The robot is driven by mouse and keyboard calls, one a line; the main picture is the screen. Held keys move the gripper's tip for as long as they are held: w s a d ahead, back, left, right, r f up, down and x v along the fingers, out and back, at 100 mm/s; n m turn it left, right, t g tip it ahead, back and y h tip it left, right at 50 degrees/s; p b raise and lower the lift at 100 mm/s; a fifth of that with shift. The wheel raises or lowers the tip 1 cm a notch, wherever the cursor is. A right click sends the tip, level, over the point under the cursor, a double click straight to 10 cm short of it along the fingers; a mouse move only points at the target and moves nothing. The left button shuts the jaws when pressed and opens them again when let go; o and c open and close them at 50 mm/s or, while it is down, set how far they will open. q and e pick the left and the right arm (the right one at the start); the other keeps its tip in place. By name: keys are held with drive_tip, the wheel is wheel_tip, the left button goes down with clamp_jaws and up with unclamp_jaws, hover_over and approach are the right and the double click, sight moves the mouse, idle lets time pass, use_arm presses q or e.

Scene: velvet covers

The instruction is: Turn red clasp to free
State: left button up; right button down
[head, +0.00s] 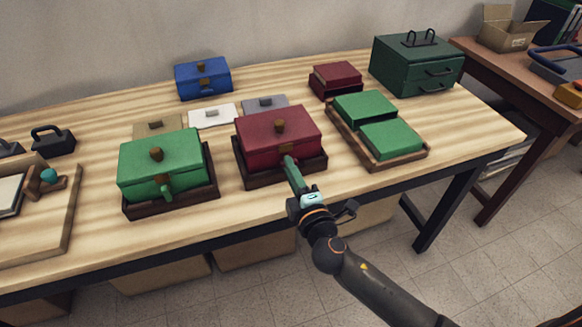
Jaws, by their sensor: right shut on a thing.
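The red velvet box (262,134) sits in a dark wooden tray (312,168) near the table's front edge. It has a brown knob on its lid, and its lid is down. My right gripper (288,160) reaches up from the lower right to the front face of the red box. It is shut on the red box's clasp, which is mostly hidden behind the fingers, so I cannot tell its turn. My left gripper is not in view.
Behind stand a blue box (203,78) and flat pads, one white (212,116). To the right are a wooden tray (374,160) with green boxes, a small red box (335,80) and a green drawer cabinet (416,66). A wooden board (50,232) lies at left.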

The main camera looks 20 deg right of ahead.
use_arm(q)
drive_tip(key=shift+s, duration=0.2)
use_arm(e)
drive_tip(key=shift+n, duration=0.6)
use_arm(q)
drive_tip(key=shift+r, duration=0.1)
use_arm(e)
drive_tip(key=c, duration=0.8)
unclamp_jaws()
drive_tip(key=shift+c, duration=0.2)
